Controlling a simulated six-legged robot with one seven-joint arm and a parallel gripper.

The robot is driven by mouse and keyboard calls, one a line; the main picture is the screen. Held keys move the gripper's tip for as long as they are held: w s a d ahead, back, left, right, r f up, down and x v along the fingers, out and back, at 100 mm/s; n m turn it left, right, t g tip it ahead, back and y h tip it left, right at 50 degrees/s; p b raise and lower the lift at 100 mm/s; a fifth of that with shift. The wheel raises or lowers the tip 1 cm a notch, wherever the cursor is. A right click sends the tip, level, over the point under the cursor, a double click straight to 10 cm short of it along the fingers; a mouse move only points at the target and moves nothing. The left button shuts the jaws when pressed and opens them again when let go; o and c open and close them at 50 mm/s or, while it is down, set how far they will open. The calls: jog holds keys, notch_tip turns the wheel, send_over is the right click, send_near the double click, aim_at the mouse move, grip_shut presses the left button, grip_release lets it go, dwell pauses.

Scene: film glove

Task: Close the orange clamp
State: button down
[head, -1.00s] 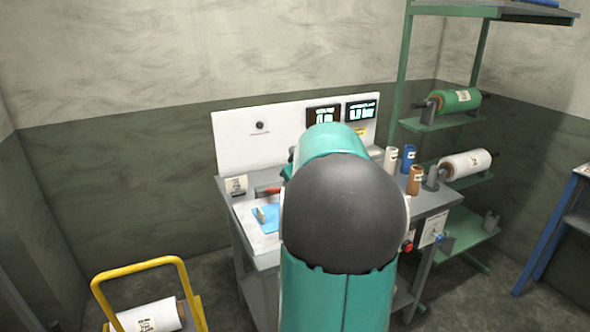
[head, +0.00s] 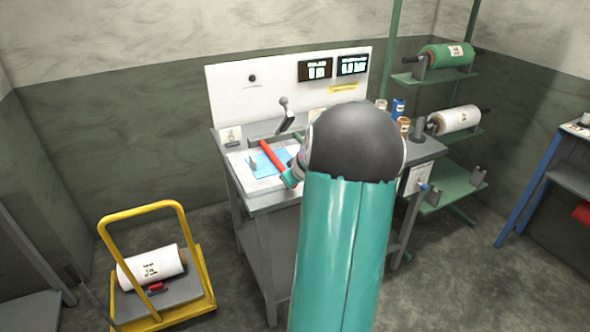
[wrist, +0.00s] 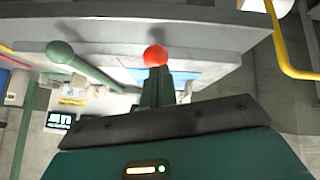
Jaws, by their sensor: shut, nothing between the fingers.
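The orange clamp's red-orange handle (head: 273,158) slants over the left part of the workbench, above a blue sheet (head: 262,168). Its rounded orange end (wrist: 155,55) is straight ahead in the wrist view, right at the tips of my gripper (wrist: 156,74). My gripper is shut and empty. Whether it touches the handle end, I cannot tell. The clamp's jaw and hinge are not clear.
A white panel with displays (head: 316,69) stands behind. A yellow cart (head: 190,262) is left and a green shelf (head: 450,195) right.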

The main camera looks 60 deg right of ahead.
jog(key=shift+f, duration=0.95)
jog(key=shift+a, duration=0.1)
jog(key=s+a+r, duration=0.3)
jog(key=s+a, duration=0.4)
jog(key=s, duration=0.1)
jog(key=shift+s+r, duration=0.15)
jog(key=shift+s, duration=0.2)
